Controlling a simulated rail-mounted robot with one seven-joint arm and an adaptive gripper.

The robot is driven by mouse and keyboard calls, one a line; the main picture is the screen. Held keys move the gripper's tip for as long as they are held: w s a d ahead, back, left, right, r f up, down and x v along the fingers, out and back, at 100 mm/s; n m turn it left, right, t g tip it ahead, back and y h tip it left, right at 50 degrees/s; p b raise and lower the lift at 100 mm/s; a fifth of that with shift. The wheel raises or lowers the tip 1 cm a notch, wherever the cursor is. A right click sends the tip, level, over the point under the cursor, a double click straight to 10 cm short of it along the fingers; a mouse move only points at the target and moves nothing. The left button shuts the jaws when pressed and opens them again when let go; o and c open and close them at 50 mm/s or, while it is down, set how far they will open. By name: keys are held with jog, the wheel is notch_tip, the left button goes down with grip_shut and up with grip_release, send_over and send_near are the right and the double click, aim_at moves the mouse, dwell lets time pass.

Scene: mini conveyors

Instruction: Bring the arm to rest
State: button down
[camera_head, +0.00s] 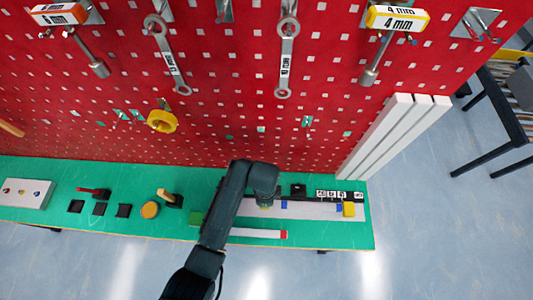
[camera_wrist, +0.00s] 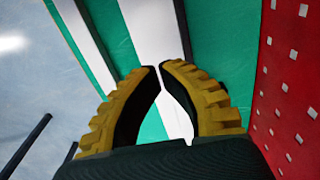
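My arm (camera_head: 222,215) reaches up from the bottom of the head view and bends over the green table. My gripper (camera_wrist: 160,69) shows in the wrist view with two yellow ribbed, black-padded fingers. Their tips come together with nothing between them. In the head view the gripper end (camera_head: 265,201) is small and partly hidden by the arm, over the white strip on the table. It holds nothing that I can see.
The green table (camera_head: 55,217) runs along a red pegboard (camera_head: 230,120) hung with wrenches. A yellow block (camera_head: 348,209) and a blue block lie right of the gripper. A wooden-handled item (camera_head: 170,199) and an orange disc (camera_head: 150,210) lie left. White bars (camera_head: 395,135) lean at right.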

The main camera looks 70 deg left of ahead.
jog(key=shift+r, duration=0.25)
jog(key=w+d+r+m+t+y, duration=0.1)
jog(key=w+d+r+m+t, duration=0.1)
jog(key=w+d+r, duration=0.55)
jog(key=w+d+r+m+t+y, duration=0.1)
jog(key=w+d+r+m+t, duration=0.25)
jog(key=w, duration=0.65)
jog(key=w+d+r+n+t, duration=0.1)
jog(key=w+d+r+t, duration=0.3)
jog(key=r, duration=0.5)
jog(key=w+d+r+t, duration=0.1)
jog(key=w+d+r, duration=0.1)
jog(key=d+r, duration=0.6)
jog(key=s+d+r+n+t+h, duration=0.1)
jog(key=d+r+t, duration=0.2)
jog(key=r, duration=0.7)
jog(key=s+d+r+n+t+h, duration=0.1)
jog(key=s+d+r+n+t, duration=0.2)
jog(key=r, duration=0.7)
jog(key=s+r+n+t, duration=0.5)
jog(key=s+r+t, duration=0.1)
jog(key=r, duration=0.6)
notch_tip(320, 180, up, 18)
jog(key=p, duration=1.7)
jog(key=shift+d+f+h+p, duration=0.25)
jog(key=shift+d+h+p, duration=0.1)
jog(key=shift+h+p, duration=0.05)
jog(key=shift+n, duration=0.25)
